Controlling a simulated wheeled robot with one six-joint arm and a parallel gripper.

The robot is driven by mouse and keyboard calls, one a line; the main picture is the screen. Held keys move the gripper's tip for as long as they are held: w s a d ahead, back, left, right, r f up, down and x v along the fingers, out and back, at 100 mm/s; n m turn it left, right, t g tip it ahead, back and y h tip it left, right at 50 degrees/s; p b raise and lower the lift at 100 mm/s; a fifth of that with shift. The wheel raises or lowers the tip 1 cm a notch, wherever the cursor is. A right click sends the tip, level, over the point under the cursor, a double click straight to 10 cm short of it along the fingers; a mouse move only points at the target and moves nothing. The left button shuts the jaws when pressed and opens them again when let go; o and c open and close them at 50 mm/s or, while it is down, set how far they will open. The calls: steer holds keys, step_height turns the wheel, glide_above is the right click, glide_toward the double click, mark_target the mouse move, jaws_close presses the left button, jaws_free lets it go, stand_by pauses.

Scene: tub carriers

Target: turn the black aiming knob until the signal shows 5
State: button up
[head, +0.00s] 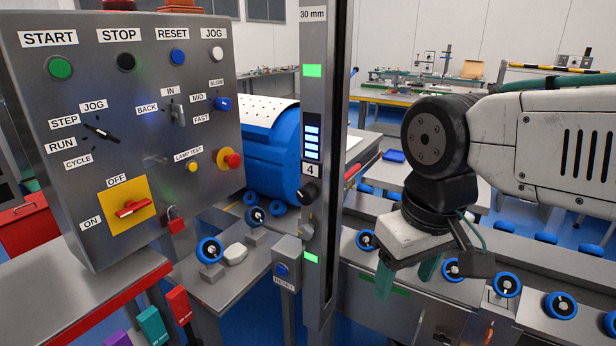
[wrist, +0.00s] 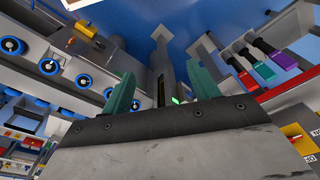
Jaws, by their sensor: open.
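The black aiming knob (head: 308,193) sits on the face of the grey upright post (head: 318,95), below the signal display (head: 312,143). The display has several lit blue bars, and the digit under it reads 4. My gripper (head: 407,275) is to the right of the post, pointing down over the conveyor, apart from the knob. Its green fingers are spread with nothing between them. The wrist view also shows the open gripper (wrist: 161,72), with a grey post (wrist: 164,58) beyond the fingers. I cannot make out the knob there.
A second, greyish knob (head: 307,230) is just below on the post. A RESET box (head: 286,270) stands in front. The control panel (head: 130,130) fills the left. A roller conveyor with blue-rimmed wheels (head: 507,285) runs under my arm.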

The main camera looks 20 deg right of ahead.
step_height(320, 180, down, 2)
steer(key=w+a+n+g, duration=0.1)
steer(key=a, duration=0.1)
steer(key=n+t+h, duration=1)
steer(key=n+h, duration=0.5)
steer(key=n, duration=1)
glide_toward(303, 197)
steer(key=x, duration=0.9)
steer(key=shift+w+d, duration=0.2)
steer(key=shift+d, duration=0.1)
steer(key=c, duration=1)
